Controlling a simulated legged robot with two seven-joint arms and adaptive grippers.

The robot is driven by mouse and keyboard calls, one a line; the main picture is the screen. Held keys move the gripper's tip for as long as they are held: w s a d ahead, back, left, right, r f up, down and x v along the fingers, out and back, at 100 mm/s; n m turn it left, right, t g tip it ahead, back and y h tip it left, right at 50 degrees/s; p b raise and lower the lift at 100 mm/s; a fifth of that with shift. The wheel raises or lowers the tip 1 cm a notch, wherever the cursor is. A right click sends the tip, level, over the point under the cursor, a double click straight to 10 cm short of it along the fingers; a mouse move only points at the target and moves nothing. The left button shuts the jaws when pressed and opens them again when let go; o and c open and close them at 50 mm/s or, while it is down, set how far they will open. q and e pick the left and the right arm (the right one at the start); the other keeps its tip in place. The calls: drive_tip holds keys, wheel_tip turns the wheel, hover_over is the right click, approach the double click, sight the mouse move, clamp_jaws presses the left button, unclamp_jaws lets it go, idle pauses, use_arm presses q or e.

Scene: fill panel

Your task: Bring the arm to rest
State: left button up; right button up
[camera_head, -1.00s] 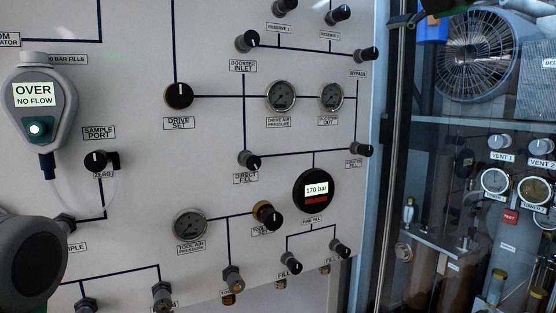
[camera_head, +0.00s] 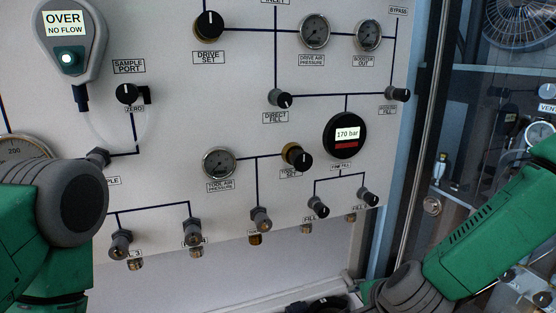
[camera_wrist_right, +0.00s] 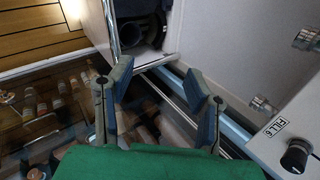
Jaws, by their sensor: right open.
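My right arm (camera_head: 490,225), green with a grey joint, comes in from the right in the head view, in front of the panel's lower right. My right gripper (camera_wrist_right: 158,88) shows in the right wrist view with its two blue-grey fingers spread apart and nothing between them. My left arm (camera_head: 50,255) is at the lower left of the head view, with a large dark round joint that hides part of the panel. The left gripper is not in view.
The white fill panel (camera_head: 235,110) has knobs, gauges, a 170 bar display (camera_head: 346,134) and a meter reading OVER NO FLOW (camera_head: 66,40). In the wrist view, a black knob (camera_wrist_right: 295,156) labelled FILL 6 and metal fittings (camera_wrist_right: 305,40) stand at the right. A glass-fronted enclosure stands right of the panel.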

drive_tip(key=s+d+f+n+g, duration=0.2)
drive_tip(key=s+f+n, duration=0.2)
drive_tip(key=s+f, duration=0.35)
drive_tip(key=s+d+f+n+g, duration=0.1)
drive_tip(key=s+d+f+n, duration=0.2)
drive_tip(key=s+f+n, duration=0.4)
drive_tip(key=s+d+f+n+g, duration=0.1)
drive_tip(key=s+d+f+n, duration=0.1)
drive_tip(key=s, duration=0.6)
drive_tip(key=s+d+f+n+g+h+b, duration=0.1)
drive_tip(key=s+d+f+n+g, duration=0.1)
drive_tip(key=s, duration=0.6)
drive_tip(key=shift+s+d+n+g+h+b, duration=0.15)
drive_tip(key=shift+d+n+g+h+b, duration=0.15)
drive_tip(key=shift+d+n, duration=0.7)
drive_tip(key=shift+d+f, duration=0.1)
